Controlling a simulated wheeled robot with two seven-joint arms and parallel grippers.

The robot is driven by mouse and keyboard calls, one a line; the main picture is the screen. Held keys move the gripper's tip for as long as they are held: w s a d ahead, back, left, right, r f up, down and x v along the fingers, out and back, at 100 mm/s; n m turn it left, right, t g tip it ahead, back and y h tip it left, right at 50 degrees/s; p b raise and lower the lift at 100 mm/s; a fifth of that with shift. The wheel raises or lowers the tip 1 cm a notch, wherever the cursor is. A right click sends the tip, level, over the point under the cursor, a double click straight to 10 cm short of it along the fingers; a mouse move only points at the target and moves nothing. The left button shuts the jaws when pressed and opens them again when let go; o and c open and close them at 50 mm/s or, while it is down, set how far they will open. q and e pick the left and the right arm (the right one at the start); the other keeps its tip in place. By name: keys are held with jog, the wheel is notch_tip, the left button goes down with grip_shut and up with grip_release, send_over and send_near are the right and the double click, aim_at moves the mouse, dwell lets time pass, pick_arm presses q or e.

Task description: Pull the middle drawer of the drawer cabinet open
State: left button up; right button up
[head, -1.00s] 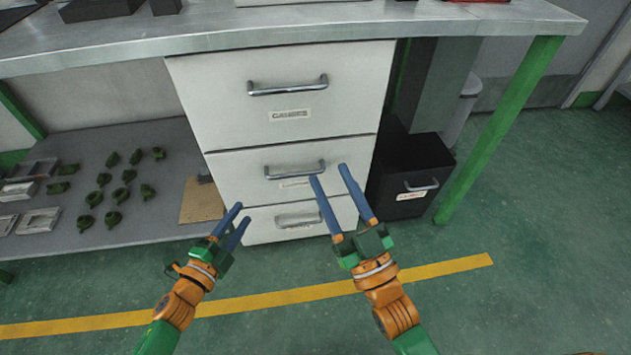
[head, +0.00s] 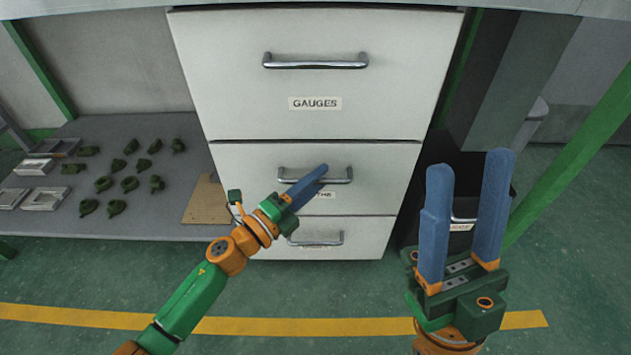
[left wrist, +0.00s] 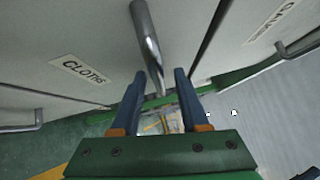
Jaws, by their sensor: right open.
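The white drawer cabinet (head: 232,125) stands under the bench with three drawers, all looking closed. The middle drawer (head: 245,170) has a metal bar handle (head: 338,175) above a label partly hidden by my left gripper. My left gripper (head: 312,180) is at this handle and covers part of it. In the left wrist view, my left gripper (left wrist: 159,75) is open, and the handle (left wrist: 148,40) runs into view between its fingertips; contact cannot be told. The label CLOTHS (left wrist: 80,69) is beside it. My right gripper (head: 468,170) is open and empty, right of the cabinet.
The top drawer (head: 315,80) is labelled GAUGES; the bottom drawer (head: 370,235) is below the middle one. A dark bin (head: 462,212) stands right of the cabinet, behind my right gripper. A low shelf (head: 145,225) at left holds several green parts. The green floor in front is clear.

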pick_arm(q)
grip_shut()
dwell(1.3)
